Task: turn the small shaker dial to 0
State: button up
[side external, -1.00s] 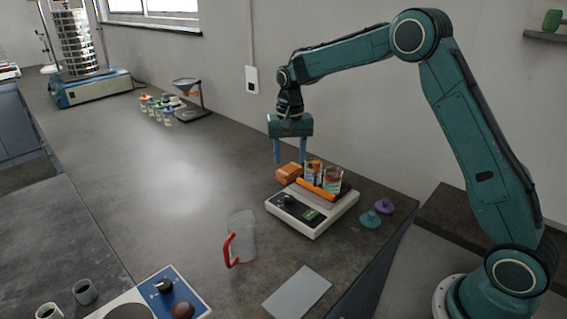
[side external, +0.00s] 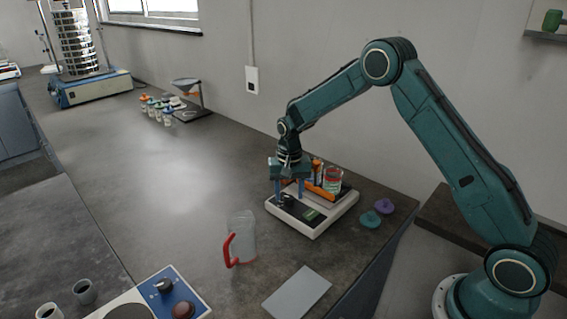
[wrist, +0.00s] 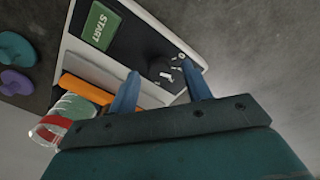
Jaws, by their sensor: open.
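The small shaker (side external: 325,218) is a white box with a black front panel on the bench. Its black dial (wrist: 158,68) sits on that panel near a green START button (wrist: 95,25). White marks show by the dial, but I cannot read its setting. My gripper (side external: 289,198) points down over the dial end of the panel, with its fingers open. In the wrist view the blue fingertips (wrist: 161,68) stand on either side of the dial, with a gap visible around it. In the side view the fingers partly hide the dial.
On the shaker, an orange bar (side external: 320,190) lies before a jar (side external: 333,178). Teal (side external: 370,219) and purple (side external: 384,206) lids lie to its right. A red-handled jug (side external: 242,238) and grey plate (side external: 297,291) are in front.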

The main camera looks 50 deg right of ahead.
jog(key=shift+f, duration=0.4)
jog(key=c, duration=1)
jog(key=shift+n, duration=0.5)
jog(key=n, duration=0.3)
jog(key=shift+n, duration=2)
